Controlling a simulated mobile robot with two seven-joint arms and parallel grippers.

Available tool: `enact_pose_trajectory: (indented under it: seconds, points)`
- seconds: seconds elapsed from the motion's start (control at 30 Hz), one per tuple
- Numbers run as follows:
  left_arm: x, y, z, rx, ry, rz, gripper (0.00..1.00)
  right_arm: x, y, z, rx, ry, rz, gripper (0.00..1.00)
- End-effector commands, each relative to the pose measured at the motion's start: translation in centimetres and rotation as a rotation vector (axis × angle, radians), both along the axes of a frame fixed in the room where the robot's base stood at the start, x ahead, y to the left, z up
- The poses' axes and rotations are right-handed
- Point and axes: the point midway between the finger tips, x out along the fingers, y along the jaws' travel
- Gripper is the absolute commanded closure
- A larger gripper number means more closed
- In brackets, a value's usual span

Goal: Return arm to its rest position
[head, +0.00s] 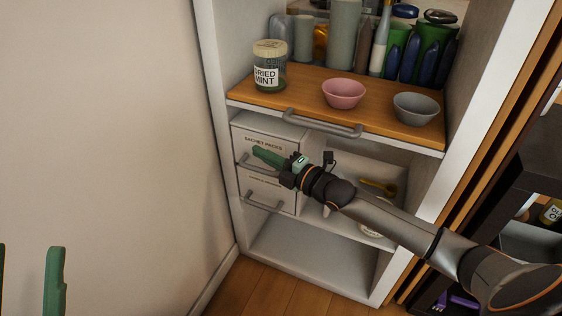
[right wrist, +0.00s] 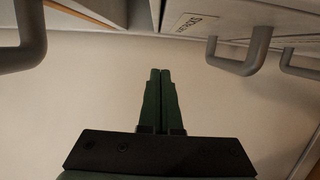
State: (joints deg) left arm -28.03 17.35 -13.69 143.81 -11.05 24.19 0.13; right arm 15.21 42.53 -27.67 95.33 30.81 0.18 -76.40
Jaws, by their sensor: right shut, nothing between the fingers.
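My right gripper (head: 258,152) reaches in from the right to the front of the shelf unit. Its green fingers are shut and empty, beside the upper drawer, labelled "SACHET PACKS" (head: 262,146). In the right wrist view the two fingers (right wrist: 160,75) lie together against a plain pale wall. A grey drawer handle (right wrist: 245,58) shows at their upper right, apart from them in the picture. My left gripper (head: 30,280) shows at the lower left edge of the head view, with its two green fingers wide apart and nothing between them.
A wooden pull-out board (head: 300,87) with a grey handle (head: 322,124) is above my right arm. It bears a dried mint jar (head: 270,68), a pink bowl (head: 344,92) and a grey bowl (head: 415,108). A lower drawer (head: 268,188) is below. The left wall is bare.

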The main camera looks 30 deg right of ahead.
Motion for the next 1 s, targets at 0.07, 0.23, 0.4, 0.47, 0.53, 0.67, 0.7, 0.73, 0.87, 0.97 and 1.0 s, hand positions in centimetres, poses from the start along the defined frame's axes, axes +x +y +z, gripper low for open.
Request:
enact_pose_trajectory:
  seconds: [0.07, 0.23, 0.4, 0.47, 0.53, 0.67, 0.7, 0.73, 0.87, 0.97, 1.0]
  points:
    - [0.0, 0.1, 0.9, -0.002, -0.004, 0.007, 0.50, -1.4, -0.5, 0.2, -0.002, 0.002, 0.002, 1.00]
    - [0.0, 0.3, 1.6, 0.010, -0.012, 0.021, 0.50, -3.6, -1.5, 0.2, -0.001, 0.003, 0.001, 1.00]
    - [0.1, 0.4, 1.9, 0.019, -0.015, 0.029, 0.50, -5.0, -2.2, 0.1, 0.000, 0.000, 0.001, 1.00]
    - [0.1, 0.4, 1.9, 0.020, -0.015, 0.030, 0.50, -5.3, -2.3, 0.1, 0.000, 0.000, 0.001, 1.00]
    - [0.0, 0.4, 2.0, 0.019, -0.015, 0.031, 0.50, -5.5, -2.4, 0.1, -0.001, 0.000, 0.001, 1.00]
    - [0.0, 0.3, 2.0, 0.019, -0.015, 0.031, 0.50, -5.6, -2.5, 0.1, -0.001, -0.001, 0.001, 1.00]
    - [0.0, 0.3, 1.9, 0.017, -0.012, 0.031, 0.50, -5.7, -2.5, 0.1, -0.001, -0.001, 0.001, 1.00]
    - [0.0, 0.3, 1.8, 0.014, -0.008, 0.031, 0.50, -5.7, -2.4, 0.1, 0.003, -0.002, 0.003, 1.00]
    - [0.0, 0.3, 1.8, 0.014, -0.009, 0.029, 0.50, -7.0, -0.1, 0.8, 0.094, -0.008, 0.040, 1.00]
    - [0.0, 0.3, 1.9, 0.014, -0.010, 0.028, 0.50, -9.8, 3.9, 2.8, 0.282, -0.017, 0.114, 1.00]
    - [0.0, 0.3, 1.9, 0.015, -0.011, 0.028, 0.50, -11.3, 5.7, 4.2, 0.380, -0.023, 0.152, 1.00]
